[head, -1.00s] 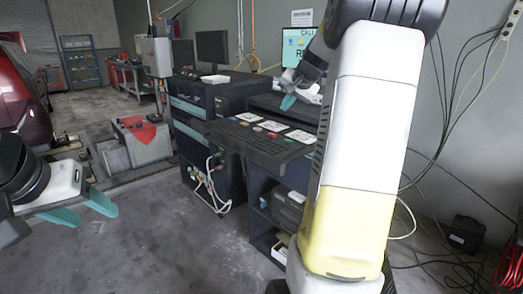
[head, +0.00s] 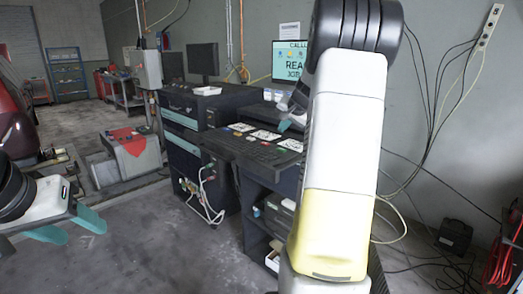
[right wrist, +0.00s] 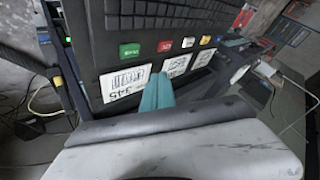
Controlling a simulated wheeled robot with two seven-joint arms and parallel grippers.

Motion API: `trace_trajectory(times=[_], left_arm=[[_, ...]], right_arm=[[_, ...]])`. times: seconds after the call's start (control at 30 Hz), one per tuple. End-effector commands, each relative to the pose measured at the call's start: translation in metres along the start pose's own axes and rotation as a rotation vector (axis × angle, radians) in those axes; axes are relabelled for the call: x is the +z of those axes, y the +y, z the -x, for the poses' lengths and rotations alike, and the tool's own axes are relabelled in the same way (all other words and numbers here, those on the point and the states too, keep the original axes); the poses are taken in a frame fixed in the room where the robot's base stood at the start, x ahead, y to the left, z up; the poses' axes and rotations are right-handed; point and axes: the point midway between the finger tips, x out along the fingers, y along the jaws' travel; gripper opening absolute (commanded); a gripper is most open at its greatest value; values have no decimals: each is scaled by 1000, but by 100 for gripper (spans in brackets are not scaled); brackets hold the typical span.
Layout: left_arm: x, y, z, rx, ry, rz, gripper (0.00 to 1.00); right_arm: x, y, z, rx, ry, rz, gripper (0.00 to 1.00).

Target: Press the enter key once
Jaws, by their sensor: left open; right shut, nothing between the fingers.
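A dark keyboard (head: 240,149) lies on a shelf of the black cabinet in the head view. White barcode cards and a row of small coloured keys lie along its far side. In the right wrist view the keyboard (right wrist: 160,20) shows a green key (right wrist: 129,50), a red key (right wrist: 164,45), and white, yellow and blue ones. I cannot tell which key is enter. My right gripper (head: 284,126) is shut and empty; its teal fingertips (right wrist: 159,80) appear over the barcode cards, close to the coloured keys. Contact cannot be told. My left gripper (head: 82,230) is open and empty, well away to the left.
A monitor (head: 289,62) with a lit screen stands behind the keyboard. My right arm hides part of the cabinet's right side. A grey roller unit with a red top (head: 133,148) stands on the floor at left. Cables (head: 208,195) hang beside the cabinet.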

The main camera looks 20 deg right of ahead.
Motion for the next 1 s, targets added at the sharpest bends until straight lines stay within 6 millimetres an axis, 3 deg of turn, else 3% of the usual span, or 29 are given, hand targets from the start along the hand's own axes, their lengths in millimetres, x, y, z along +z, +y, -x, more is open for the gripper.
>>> trace_trajectory(times=[0.4,1.0], left_arm=[[0,0,0,0,0,0,53],[0,0,0,0,0,0,53]], right_arm=[[24,24,-32,1,-1,-1,0],[25,25,-34,1,0,-1,0]])
